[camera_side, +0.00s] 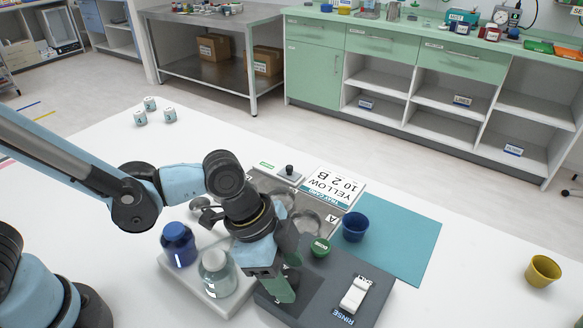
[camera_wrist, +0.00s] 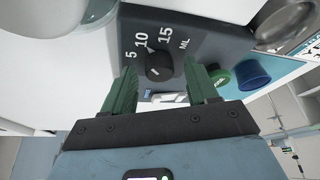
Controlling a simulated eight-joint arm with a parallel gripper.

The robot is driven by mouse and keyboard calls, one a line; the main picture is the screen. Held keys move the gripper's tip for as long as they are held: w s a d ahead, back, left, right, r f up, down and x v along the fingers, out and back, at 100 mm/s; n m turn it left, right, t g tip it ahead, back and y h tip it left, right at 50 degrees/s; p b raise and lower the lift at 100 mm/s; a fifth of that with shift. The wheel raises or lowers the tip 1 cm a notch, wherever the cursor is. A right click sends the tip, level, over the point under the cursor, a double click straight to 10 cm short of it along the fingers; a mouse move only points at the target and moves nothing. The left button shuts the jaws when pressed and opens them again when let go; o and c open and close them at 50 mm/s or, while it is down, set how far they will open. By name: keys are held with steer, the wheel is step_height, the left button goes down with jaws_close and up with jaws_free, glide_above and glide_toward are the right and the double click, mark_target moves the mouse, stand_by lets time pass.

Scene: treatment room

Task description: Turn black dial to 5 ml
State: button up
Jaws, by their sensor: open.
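The black dial (camera_wrist: 159,66) is on a dark grey box (camera_wrist: 215,38) with the white marks 5, 10, 15 and ML around it. A small white mark lies between the dial and the 10; I cannot tell for sure where the dial points. My gripper (camera_wrist: 160,80) is open, with one green finger on each side of the dial in the wrist view. I see a gap beside the fingers and cannot tell whether they touch it. In the side view my gripper (camera_side: 277,284) is low over the dark box (camera_side: 335,308), hiding most of the dial.
The box also has a green DOSE button (camera_side: 320,247) and a white RINSE switch (camera_side: 354,294). A blue jar (camera_side: 178,244) and a clear jar (camera_side: 217,273) stand close left of my gripper. A blue cup (camera_side: 355,227) stands behind, a yellow cup (camera_side: 543,271) far right.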

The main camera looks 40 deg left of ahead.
steer(key=c, duration=1)
steer(key=shift+c, duration=0.2)
steer(key=shift+n, duration=0.3)
steer(key=n, duration=0.1)
steer(key=n+t, duration=0.1)
steer(key=n, duration=0.1)
steer(key=shift+s+d+n+y, duration=0.1)
steer(key=shift+s+n+y, duration=0.05)
steer(key=shift+n+y, duration=0.2)
steer(key=shift+d+n+t+y, duration=0.1)
steer(key=shift+n+t+y, duration=0.3)
steer(key=shift+n, duration=0.7)
steer(key=shift+n+t+y, duration=0.2)
steer(key=shift+n+y, duration=0.25)
steer(key=shift+n, duration=0.6)
